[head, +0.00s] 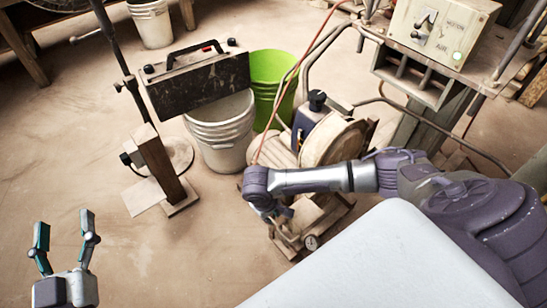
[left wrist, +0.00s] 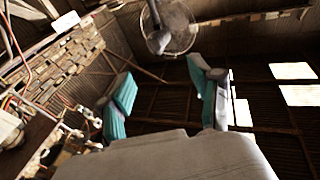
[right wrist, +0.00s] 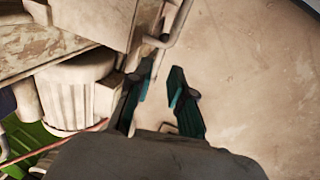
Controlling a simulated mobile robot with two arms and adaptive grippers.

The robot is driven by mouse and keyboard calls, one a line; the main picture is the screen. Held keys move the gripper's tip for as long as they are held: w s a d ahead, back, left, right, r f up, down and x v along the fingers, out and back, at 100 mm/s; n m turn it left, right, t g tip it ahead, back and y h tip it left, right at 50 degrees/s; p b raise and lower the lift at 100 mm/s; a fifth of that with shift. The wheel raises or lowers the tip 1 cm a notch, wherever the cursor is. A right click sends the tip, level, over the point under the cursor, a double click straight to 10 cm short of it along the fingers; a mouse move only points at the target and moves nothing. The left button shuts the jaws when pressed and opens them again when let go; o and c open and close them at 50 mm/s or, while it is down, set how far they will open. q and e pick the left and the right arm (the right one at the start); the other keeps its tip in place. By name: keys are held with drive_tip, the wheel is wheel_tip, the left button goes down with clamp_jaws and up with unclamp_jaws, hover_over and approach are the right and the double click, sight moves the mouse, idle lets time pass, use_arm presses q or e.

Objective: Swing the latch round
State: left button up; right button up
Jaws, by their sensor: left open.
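A bent pale metal rod (right wrist: 178,28), which may be the latch, shows at the top of the right wrist view beside a boxy part (right wrist: 95,20) of the machine. I cannot tell for sure that it is the latch. My right gripper (right wrist: 160,72) is partly open, its fingertips just short of the rod's lower end, with nothing clearly held. In the head view my right arm hides most of this gripper over the machine (head: 333,140). My left gripper (head: 64,228) is open and empty above bare floor at the lower left; it also shows in the left wrist view (left wrist: 162,75).
A white bucket (head: 222,140) and a green bucket (head: 272,72) stand behind the machine. A wooden post (head: 158,165) on a base stands left of them. A switch box (head: 440,25) is at the upper right. The floor at left is free.

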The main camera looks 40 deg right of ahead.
sight(274, 222)
drive_tip(key=f, duration=0.1)
drive_tip(key=f+b, duration=0.1)
drive_tip(key=f, duration=0.1)
drive_tip(key=f+b, duration=0.1)
drive_tip(key=shift+w+d+f, duration=0.1)
drive_tip(key=shift+d+f, duration=0.2)
drive_tip(key=shift+d, duration=0.1)
drive_tip(key=shift+f, duration=0.2)
use_arm(q)
drive_tip(key=s+r+t+h, duration=0.2)
drive_tip(key=s+r+t, duration=0.2)
drive_tip(key=r+t, duration=0.2)
drive_tip(key=shift+s+r+h, duration=0.2)
drive_tip(key=shift+r+h, duration=0.1)
drive_tip(key=shift+r, duration=1.05)
use_arm(e)
clamp_jaws()
